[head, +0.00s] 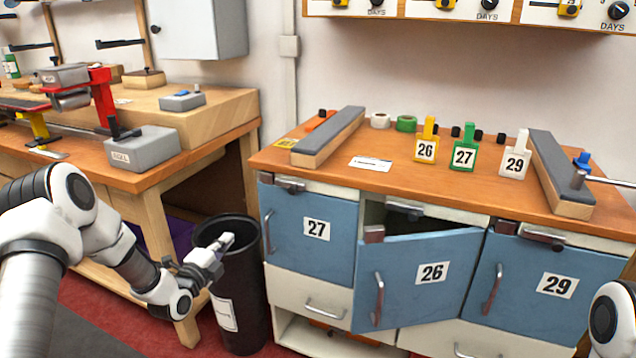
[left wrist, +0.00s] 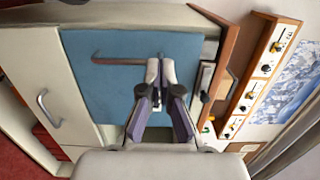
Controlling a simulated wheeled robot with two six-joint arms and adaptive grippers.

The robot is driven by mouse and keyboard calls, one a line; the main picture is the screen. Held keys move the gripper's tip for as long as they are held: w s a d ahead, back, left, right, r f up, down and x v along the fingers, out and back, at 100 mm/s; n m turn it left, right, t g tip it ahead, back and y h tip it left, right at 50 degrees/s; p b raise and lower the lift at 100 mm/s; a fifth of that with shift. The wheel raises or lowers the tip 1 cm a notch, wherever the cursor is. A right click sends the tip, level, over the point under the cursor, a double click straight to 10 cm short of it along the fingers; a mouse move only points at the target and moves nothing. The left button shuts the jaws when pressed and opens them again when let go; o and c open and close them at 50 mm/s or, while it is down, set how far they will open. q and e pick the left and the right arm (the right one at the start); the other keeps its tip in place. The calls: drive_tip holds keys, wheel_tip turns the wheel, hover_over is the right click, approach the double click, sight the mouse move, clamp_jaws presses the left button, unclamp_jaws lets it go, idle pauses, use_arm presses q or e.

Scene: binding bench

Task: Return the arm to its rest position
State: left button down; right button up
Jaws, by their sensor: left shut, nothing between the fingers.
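My left arm comes in from the left in the head view. Its gripper (head: 224,243) is shut and empty, in front of the black bin and left of the blue door marked 27 (head: 317,229). In the left wrist view the closed fingers (left wrist: 161,72) stand out in front of a blue door (left wrist: 105,85) with a bar handle; its number does not show. The door marked 26 (head: 440,262) stands ajar, with a dark gap above it. The door marked 29 (head: 510,282) looks shut. A white part of my right arm shows at the lower right edge; its gripper is out of view.
The black bin (head: 247,290) stands between the wooden bench (head: 185,148) and the cabinet. Tags 26 (head: 426,150), 27 (head: 464,157) and 29 (head: 515,165) stand on the cabinet top (head: 390,182). The open door juts forward. Red floor shows below the bench.

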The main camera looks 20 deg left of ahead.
use_arm(q)
drive_tip(key=s+d+f+m+g+h, duration=0.2)
drive_tip(key=s+d+f+g+h, duration=0.15)
drive_tip(key=d+f, duration=0.65)
drive_tip(key=s+d+f+n+g+y, duration=0.1)
drive_tip(key=s+d+f+n+g, duration=0.35)
drive_tip(key=s+f, duration=0.5)
drive_tip(key=s+d+f+n+g+y, duration=0.1)
drive_tip(key=s+d+f+n+g, duration=0.35)
drive_tip(key=s, duration=0.85)
drive_tip(key=s+f+n+g+y, duration=0.15)
drive_tip(key=s+n+g, duration=0.45)
drive_tip(key=s+n, duration=0.75)
wheel_tip(320, 180, up, 20)
drive_tip(key=m+p, duration=0.2)
drive_tip(key=p, duration=1.8)
drive_tip(key=shift+s, duration=0.35)
drive_tip(key=shift+m+t, duration=0.25)
